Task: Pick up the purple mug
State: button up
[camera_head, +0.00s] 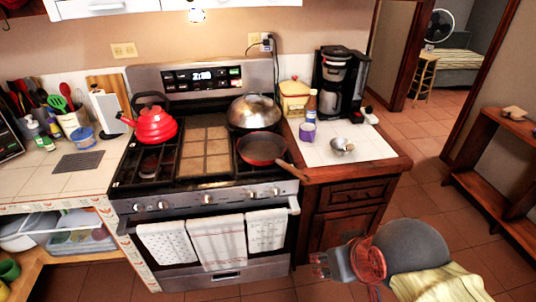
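The purple mug (307,131) is small and stands on the white tiled counter to the right of the stove, left of the coffee maker. A bottle with an orange-brown top stands right behind it and partly overlaps it. My gripper (319,266) shows low in the picture at the left end of my arm, well apart from the mug and in front of the cabinet and floor. Its fingers look small and dark, and I cannot tell whether they are open. I see nothing held.
A coffee maker (341,86), a metal bowl (341,146) and a yellow canister (294,98) crowd the mug's counter. A pan (262,148) on the stove points its wooden handle toward it. The counter's front right is clear. A wooden shelf (492,180) stands at right.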

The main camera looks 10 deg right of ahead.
aim_at(308, 134)
jog(key=i+l+z, duration=0.3)
jog(key=i, duration=0.3)
jog(key=i+l+z, duration=0.35)
jog(key=i, duration=0.3)
jog(key=i+z, duration=0.3)
jog(key=i, duration=0.35)
